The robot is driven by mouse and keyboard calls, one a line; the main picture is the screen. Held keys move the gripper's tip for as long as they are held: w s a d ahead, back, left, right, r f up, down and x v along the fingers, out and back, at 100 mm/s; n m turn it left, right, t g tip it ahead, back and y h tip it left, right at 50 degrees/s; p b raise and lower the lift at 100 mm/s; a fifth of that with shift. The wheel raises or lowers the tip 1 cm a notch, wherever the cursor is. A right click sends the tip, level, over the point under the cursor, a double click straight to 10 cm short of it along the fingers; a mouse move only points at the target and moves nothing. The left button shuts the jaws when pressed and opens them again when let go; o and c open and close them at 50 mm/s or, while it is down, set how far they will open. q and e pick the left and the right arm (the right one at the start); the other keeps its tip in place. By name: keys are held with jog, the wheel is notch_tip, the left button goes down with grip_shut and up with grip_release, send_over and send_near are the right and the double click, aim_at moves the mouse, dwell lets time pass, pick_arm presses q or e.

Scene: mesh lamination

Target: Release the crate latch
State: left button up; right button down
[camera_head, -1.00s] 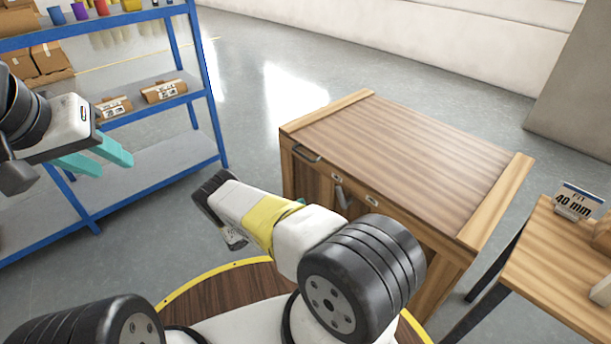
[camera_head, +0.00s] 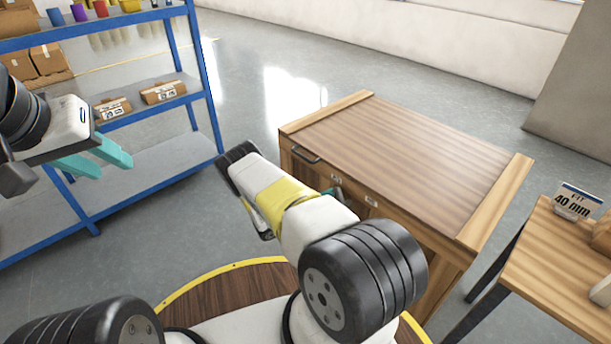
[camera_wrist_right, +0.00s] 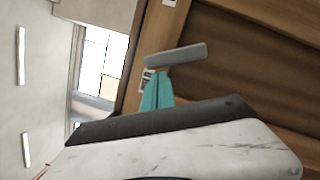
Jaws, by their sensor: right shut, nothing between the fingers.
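The wooden crate (camera_head: 400,150) stands right of centre in the head view, with a brown lid and a dark bar handle (camera_head: 305,154) at its near left edge. In the right wrist view, a grey latch lever (camera_wrist_right: 178,54) sticks out from the crate's front. My right gripper (camera_wrist_right: 156,80) is shut and empty, its teal fingertips just beside the lever's left end; I cannot tell whether they touch. My left gripper (camera_head: 114,167) is open and empty in front of the shelf, far from the crate.
A blue shelf rack (camera_head: 205,80) with boxes and coloured spools stands at the left. A wooden table (camera_head: 540,260) with a "FIT 40 mm" sign (camera_head: 577,201) stands at the right, close to the crate. The floor (camera_head: 245,90) between rack and crate is clear.

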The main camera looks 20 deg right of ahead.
jog(key=shift+s+d+r+m, duration=0.1)
jog(key=shift+s+r+m, duration=0.2)
jog(key=shift+m, duration=0.3)
dwell(0.3)
jog(key=m, duration=0.1)
jog(key=s+r+m+y, duration=0.1)
jog(key=m, duration=0.1)
jog(key=s+r+m, duration=0.1)
jog(key=m, duration=0.1)
jog(key=shift+d+g, duration=0.4)
jog(key=s+m, duration=0.1)
jog(key=m+y, duration=0.1)
jog(key=s+d+m, duration=0.1)
jog(key=m, duration=0.1)
jog(key=shift+s+d+r+y, duration=0.1)
jog(key=shift+s+r+y, duration=0.2)
jog(key=shift+s, duration=0.05)
jog(key=shift+s+d+m, duration=0.2)
jog(key=shift+s+m, duration=0.1)
jog(key=shift+s, duration=0.25)
send_near(338, 191)
jog(key=a+r, duration=0.1)
jog(key=s+a+r, duration=0.1)
jog(key=shift+r, duration=0.4)
